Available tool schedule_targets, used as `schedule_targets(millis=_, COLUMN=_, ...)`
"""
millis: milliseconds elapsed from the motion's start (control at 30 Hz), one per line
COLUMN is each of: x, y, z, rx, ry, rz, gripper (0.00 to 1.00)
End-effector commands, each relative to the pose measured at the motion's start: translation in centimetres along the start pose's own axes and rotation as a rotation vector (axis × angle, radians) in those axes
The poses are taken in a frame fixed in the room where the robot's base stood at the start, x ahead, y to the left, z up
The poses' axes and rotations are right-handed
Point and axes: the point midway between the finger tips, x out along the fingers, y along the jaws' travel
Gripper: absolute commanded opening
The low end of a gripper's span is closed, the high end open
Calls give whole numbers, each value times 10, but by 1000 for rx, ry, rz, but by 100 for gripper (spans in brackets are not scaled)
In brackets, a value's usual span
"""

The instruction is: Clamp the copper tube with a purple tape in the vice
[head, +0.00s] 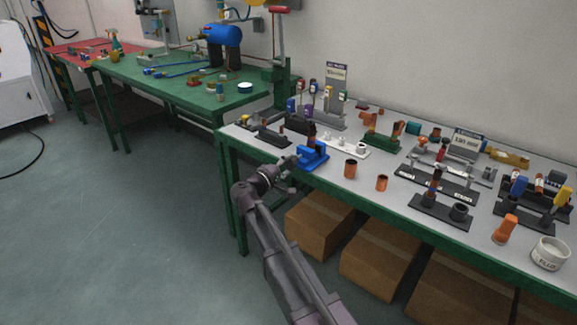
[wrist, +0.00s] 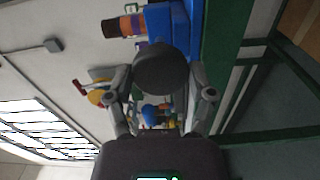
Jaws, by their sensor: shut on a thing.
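The blue vice (head: 313,157) stands at the front edge of the grey-topped bench in the head view. It also shows at the top of the wrist view (wrist: 180,25). A copper tube (head: 312,131) stands upright in the vice; in the wrist view it (wrist: 128,25) shows copper with a dark end and a small purple patch close to the vice. My gripper (head: 291,172) is in front of the vice. In the wrist view its fingers are shut on a dark round knob (wrist: 161,68) at the vice's front. The knob hides part of the vice.
Two short copper pieces (head: 350,168) (head: 382,183) stand right of the vice. Black fixtures (head: 441,211) and a white cup (head: 549,254) are further right. Cardboard boxes (head: 320,222) sit under the bench.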

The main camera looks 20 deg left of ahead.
Motion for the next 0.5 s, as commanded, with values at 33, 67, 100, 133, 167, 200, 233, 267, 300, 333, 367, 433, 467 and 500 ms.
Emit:
schedule_targets(millis=33, x=2, y=0, z=0, rx=28, ry=-2, rz=2, gripper=22)
schedule_targets(millis=67, x=2, y=0, z=0, rx=50, ry=-2, rz=2, gripper=22)
schedule_targets(millis=100, x=2, y=0, z=0, rx=77, ry=-2, rz=2, gripper=22)
schedule_targets(millis=133, x=2, y=0, z=0, rx=96, ry=-2, rz=2, gripper=22)
schedule_targets(millis=167, x=2, y=0, z=0, rx=115, ry=-2, rz=2, gripper=22)
schedule_targets(millis=200, x=2, y=0, z=0, rx=138, ry=-2, rz=2, gripper=22)
schedule_targets(millis=233, x=2, y=0, z=0, rx=151, ry=-2, rz=2, gripper=22)
schedule_targets(millis=267, x=2, y=0, z=0, rx=163, ry=-2, rz=2, gripper=22)
schedule_targets(millis=300, x=2, y=0, z=0, rx=173, ry=-2, rz=2, gripper=22)
schedule_targets(millis=333, x=2, y=0, z=0, rx=178, ry=-2, rz=2, gripper=22)
schedule_targets(millis=367, x=2, y=0, z=0, rx=181, ry=-2, rz=2, gripper=22)
schedule_targets(millis=433, x=2, y=1, z=0, rx=182, ry=-2, rz=2, gripper=22)
schedule_targets(millis=467, x=2, y=1, z=0, rx=182, ry=-2, rz=2, gripper=22)
schedule_targets(millis=500, x=2, y=1, z=0, rx=182, ry=-2, rz=2, gripper=22)
